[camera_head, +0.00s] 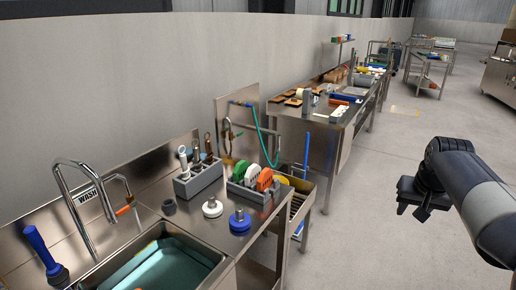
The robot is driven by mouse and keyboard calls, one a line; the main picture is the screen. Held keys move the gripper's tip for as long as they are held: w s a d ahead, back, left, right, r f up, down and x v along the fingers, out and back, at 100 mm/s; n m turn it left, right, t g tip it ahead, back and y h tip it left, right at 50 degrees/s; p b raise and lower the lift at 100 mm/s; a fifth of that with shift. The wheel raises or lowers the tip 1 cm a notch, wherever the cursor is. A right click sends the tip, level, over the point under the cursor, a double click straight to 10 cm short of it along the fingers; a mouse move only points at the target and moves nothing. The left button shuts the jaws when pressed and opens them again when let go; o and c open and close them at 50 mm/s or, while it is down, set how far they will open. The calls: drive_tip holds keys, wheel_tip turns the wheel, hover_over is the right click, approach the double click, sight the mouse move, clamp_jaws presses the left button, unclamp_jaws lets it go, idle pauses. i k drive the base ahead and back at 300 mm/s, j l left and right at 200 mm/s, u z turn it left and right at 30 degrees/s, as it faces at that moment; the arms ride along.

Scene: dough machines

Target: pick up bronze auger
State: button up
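A grey holder (199,179) stands on the steel counter beside the sink, with several upright tools in it. The rightmost one is a brownish, bronze-coloured piece (208,143), which looks like the bronze auger, though it is small and its lower part is hidden in the holder. A pale one (183,157) and a darker metal one (196,150) stand to its left. My gripper (414,205) hangs over the floor at the right, well apart from the holder and the counter. I see nothing held in it, but its finger opening is not clear.
A sink (150,262) with water and a tap (75,200) lies at front left. A rack of coloured discs (262,180), a white knob (212,208) and a blue knob (239,220) stand near the holder. The floor (400,140) between counter and arm is clear.

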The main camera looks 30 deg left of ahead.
sight(210, 154)
drive_tip(key=i+u, duration=0.15)
drive_tip(key=i, duration=0.4)
drive_tip(key=i+l+u, duration=0.15)
drive_tip(key=i, duration=0.35)
drive_tip(key=i+l+u, duration=0.15)
drive_tip(key=i, duration=0.4)
drive_tip(key=i+j+u, duration=0.15)
drive_tip(key=u, duration=0.3)
drive_tip(key=i+u, duration=0.3)
drive_tip(key=u, duration=0.15)
drive_tip(key=i+u, duration=0.25)
drive_tip(key=u, duration=0.2)
drive_tip(key=i+l+u, duration=0.15)
drive_tip(key=u, duration=0.3)
drive_tip(key=i+l+u, duration=0.1)
drive_tip(key=i+u, duration=0.25)
